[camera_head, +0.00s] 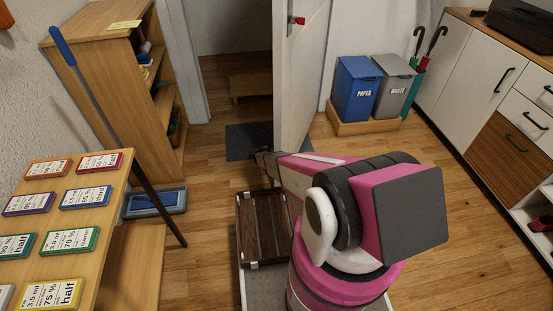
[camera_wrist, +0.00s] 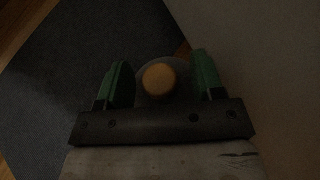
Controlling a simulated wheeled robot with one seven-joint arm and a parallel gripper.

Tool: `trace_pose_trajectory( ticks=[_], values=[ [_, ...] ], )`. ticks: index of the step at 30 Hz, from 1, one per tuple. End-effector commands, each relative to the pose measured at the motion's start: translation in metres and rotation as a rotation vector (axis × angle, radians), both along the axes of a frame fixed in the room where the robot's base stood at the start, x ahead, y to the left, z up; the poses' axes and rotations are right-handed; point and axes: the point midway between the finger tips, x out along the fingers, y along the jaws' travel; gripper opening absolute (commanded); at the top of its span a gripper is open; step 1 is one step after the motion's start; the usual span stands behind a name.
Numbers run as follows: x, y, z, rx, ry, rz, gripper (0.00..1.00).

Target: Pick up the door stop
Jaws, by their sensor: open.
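In the wrist view, a rounded grey thing with a tan-orange round face, apparently the door stop (camera_wrist: 159,80), sits between the two green fingers of my gripper (camera_wrist: 160,63). The fingers are open, one on each side of it, with a gap visible on the left and a narrower one on the right. The view is dark, so contact cannot be told. In the head view my arm reaches to the foot of the white door (camera_head: 301,75); the door stop cannot be made out there, and my gripper is mostly hidden.
A dark mat (camera_head: 243,141) lies on the floor by the door. A wooden shelf (camera_head: 105,80) and a table with coloured cards (camera_head: 110,228) stand left. Blue and grey bins (camera_head: 357,88) and a cabinet (camera_head: 460,75) stand right. Open wooden floor lies between the door and cabinet.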

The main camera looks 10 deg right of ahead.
Motion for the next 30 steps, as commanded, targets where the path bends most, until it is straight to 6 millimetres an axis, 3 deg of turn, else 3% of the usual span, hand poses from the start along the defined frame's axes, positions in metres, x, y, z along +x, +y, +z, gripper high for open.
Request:
trace_pose_trajectory(
  ticks=[3, 9, 22, 30],
  values=[
    [0.000, 0.000, 0.000, 0.000, 0.000, 0.000, 0.61],
    [-0.001, 0.000, 0.000, 0.000, 0.000, 0.000, 0.00],
    [-0.001, 0.000, 0.005, -0.002, -0.002, 0.000, 0.00],
    [-0.001, 0.000, 0.030, -0.002, -0.003, 0.000, 0.00]
  ],
)
